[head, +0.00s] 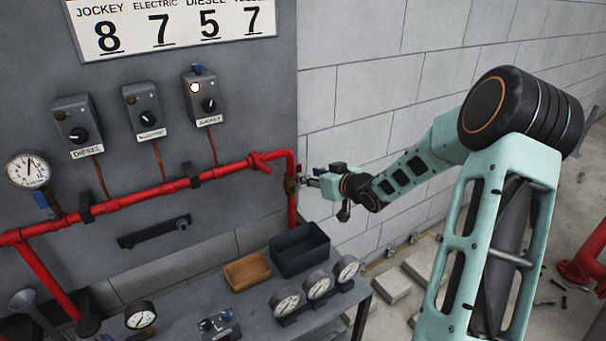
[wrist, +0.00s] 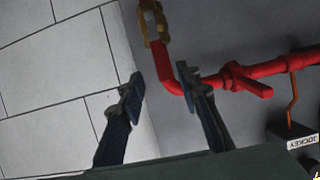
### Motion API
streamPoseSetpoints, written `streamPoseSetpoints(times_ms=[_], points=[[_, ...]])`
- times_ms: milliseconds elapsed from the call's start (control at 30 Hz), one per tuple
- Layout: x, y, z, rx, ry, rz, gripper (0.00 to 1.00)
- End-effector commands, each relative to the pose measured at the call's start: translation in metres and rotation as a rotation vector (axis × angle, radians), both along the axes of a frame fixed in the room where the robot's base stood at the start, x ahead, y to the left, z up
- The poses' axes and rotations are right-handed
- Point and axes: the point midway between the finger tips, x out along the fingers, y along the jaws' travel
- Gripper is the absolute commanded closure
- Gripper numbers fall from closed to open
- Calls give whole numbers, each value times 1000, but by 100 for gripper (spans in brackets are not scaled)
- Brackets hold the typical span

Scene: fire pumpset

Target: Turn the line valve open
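The red pipe (head: 292,165) bends down at the right edge of the grey panel. On its vertical run sits a brass fitting (head: 290,186), which also shows at the top of the wrist view (wrist: 150,22). A red fitting with a short side stub (head: 260,163) is on the horizontal run, also in the wrist view (wrist: 245,80). I cannot tell for sure which is the line valve. My gripper (head: 308,178) is just right of the brass fitting. In the wrist view its two fingers (wrist: 158,84) are apart, with nothing held; the pipe bend shows behind the gap.
Control boxes (head: 203,97) and a pressure gauge (head: 28,170) are on the panel. A bench below holds a black bin (head: 299,248), a tan tray (head: 247,271) and several gauges (head: 319,284). A white block wall (head: 360,90) stands behind my arm.

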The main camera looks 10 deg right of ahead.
Motion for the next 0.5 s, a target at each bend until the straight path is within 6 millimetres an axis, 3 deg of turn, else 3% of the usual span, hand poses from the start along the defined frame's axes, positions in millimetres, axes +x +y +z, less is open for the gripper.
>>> streamPoseSetpoints(times_ms=[200, 500], points=[[-30, -11, 14, -2, -1, -1, 69], [-41, -14, 18, 0, 0, 0, 69]])
